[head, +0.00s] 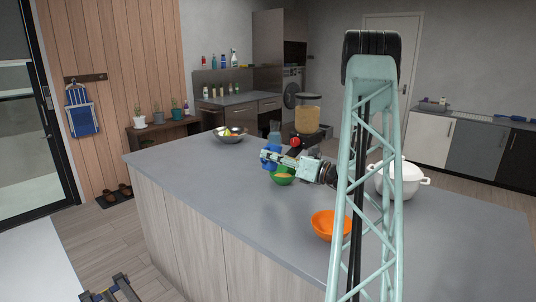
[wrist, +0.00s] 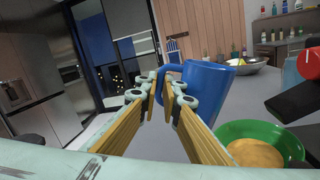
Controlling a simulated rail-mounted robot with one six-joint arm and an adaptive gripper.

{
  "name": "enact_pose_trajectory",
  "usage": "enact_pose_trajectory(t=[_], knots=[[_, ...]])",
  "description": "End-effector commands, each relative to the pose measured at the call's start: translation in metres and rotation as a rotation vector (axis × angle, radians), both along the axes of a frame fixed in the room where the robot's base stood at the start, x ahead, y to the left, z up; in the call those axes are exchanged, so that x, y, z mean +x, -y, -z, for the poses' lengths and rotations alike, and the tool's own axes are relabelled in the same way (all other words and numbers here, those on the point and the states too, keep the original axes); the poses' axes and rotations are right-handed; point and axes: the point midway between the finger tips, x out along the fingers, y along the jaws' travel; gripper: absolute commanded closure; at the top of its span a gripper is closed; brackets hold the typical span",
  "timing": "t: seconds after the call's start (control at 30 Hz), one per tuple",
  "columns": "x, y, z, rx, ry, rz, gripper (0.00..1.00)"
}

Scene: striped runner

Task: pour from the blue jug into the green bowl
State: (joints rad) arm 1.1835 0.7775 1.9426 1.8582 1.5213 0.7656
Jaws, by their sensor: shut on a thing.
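My gripper (wrist: 160,92) is shut on the handle of the blue jug (wrist: 205,95), and the jug is held in front of the fingers. In the head view the jug (head: 269,158) and my gripper (head: 283,160) are above the counter, just above and left of the green bowl (head: 283,181). The green bowl (wrist: 231,131) also shows at the lower right of the wrist view, with tan contents in it. The jug looks close to upright in the wrist view. Its inside is hidden, and no stream shows.
On the grey counter (head: 215,185) an orange bowl (head: 327,226) stands nearer, a white pot (head: 408,178) at the right, and a metal bowl (head: 230,136) at the far left. A red-and-black thing (wrist: 307,66) shows right of the jug. The counter's left part is clear.

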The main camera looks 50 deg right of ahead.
Motion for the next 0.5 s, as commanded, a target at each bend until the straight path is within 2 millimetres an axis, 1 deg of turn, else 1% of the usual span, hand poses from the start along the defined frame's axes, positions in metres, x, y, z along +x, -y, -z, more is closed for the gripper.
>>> enact_pose_trajectory(t=[0.5], knots=[[-0.0001,-0.0001,0.0047,0.032,0.003,0.0,1.0]])
